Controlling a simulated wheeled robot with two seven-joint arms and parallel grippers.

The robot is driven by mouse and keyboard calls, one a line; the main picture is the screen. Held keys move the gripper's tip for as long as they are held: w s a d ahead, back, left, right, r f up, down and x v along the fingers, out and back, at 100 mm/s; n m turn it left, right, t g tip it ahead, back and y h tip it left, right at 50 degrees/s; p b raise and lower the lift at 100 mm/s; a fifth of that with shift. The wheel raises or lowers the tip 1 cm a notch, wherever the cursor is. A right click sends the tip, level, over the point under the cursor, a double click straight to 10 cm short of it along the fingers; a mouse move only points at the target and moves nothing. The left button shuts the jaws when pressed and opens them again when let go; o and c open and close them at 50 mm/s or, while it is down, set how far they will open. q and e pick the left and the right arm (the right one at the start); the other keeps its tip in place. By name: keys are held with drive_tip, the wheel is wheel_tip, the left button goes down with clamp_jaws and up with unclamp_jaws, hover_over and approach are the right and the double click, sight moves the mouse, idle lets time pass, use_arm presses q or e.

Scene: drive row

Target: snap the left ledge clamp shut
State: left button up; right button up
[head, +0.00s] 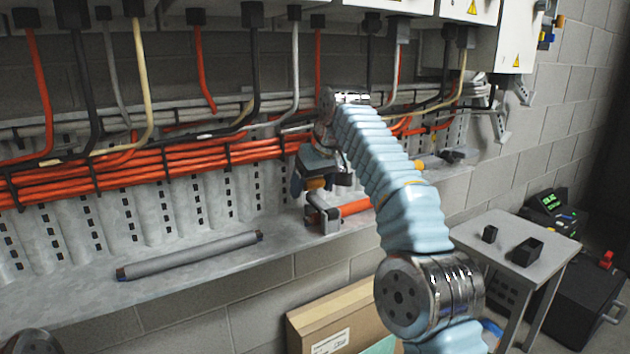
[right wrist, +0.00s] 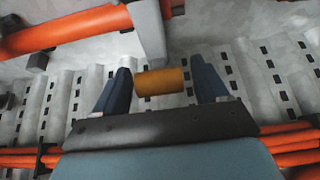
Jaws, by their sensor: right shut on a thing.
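The left ledge clamp (head: 322,218) is a grey metal clamp near the front edge of the ledge, beside a short orange tube (head: 356,207). My right gripper (head: 312,184) is just above it and hides part of it. In the right wrist view, my right gripper (right wrist: 160,85) has its dark blue fingers on both ends of an orange-yellow grip (right wrist: 160,81). This grip sits at the end of a grey lever (right wrist: 150,30). How far the lever is closed cannot be told. My left gripper is not in view.
A second clamp (head: 455,157) is farther right on the ledge (head: 90,295). A grey rod (head: 190,255) lies on the ledge at left. Orange cables (head: 90,175) run along the wall behind. A small table (head: 510,238) stands at right, a cardboard box (head: 330,310) below.

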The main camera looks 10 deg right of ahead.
idle(0.6)
drive_tip(key=o, duration=1.5)
drive_tip(key=shift+w+f, duration=0.1)
